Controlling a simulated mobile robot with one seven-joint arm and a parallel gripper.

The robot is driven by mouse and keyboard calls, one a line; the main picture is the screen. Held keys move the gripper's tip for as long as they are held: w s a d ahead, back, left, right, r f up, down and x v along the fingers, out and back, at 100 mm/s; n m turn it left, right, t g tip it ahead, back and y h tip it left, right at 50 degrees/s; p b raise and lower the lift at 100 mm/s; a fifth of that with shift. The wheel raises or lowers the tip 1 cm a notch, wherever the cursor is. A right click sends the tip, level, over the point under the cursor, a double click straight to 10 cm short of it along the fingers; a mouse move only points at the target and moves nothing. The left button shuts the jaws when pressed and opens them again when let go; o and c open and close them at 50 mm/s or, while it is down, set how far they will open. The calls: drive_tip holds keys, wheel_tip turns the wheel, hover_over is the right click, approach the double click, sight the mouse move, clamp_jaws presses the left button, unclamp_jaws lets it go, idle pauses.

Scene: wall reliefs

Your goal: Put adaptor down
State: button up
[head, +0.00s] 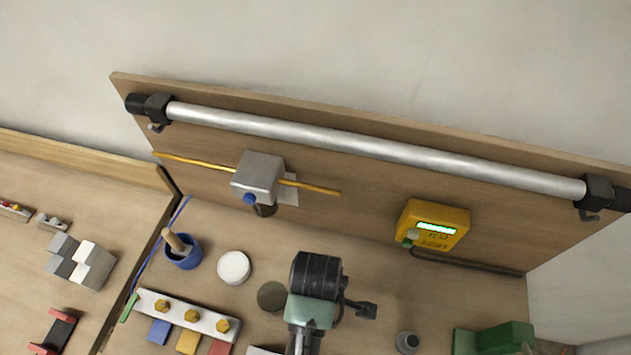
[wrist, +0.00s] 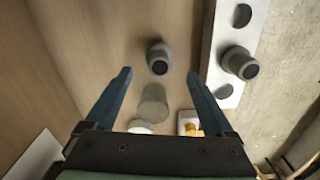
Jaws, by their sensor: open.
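The adaptor appears to be the short grey cylinder with a dark round top (wrist: 158,57). It stands upright on the wooden bench, and it also shows at the bottom edge of the head view (head: 407,342). My gripper (wrist: 160,73) is open, with its two blue-grey fingers apart and nothing held between them. In the wrist view the adaptor lies just beyond the fingertips, roughly centred between them. In the head view my arm hides the fingers.
A pale plate with dark holes (wrist: 228,88) carries a similar grey piece (wrist: 240,63). Near my arm are a dull grey-green disc (head: 272,296), a white round lid (head: 234,267), a blue pot (head: 182,252) and a white bolt strip (head: 190,313). A yellow meter (head: 433,226) stands behind.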

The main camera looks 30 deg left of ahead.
wheel_tip(320, 180, up, 5)
drive_tip(key=shift+r, duration=0.1)
idle(0.7)
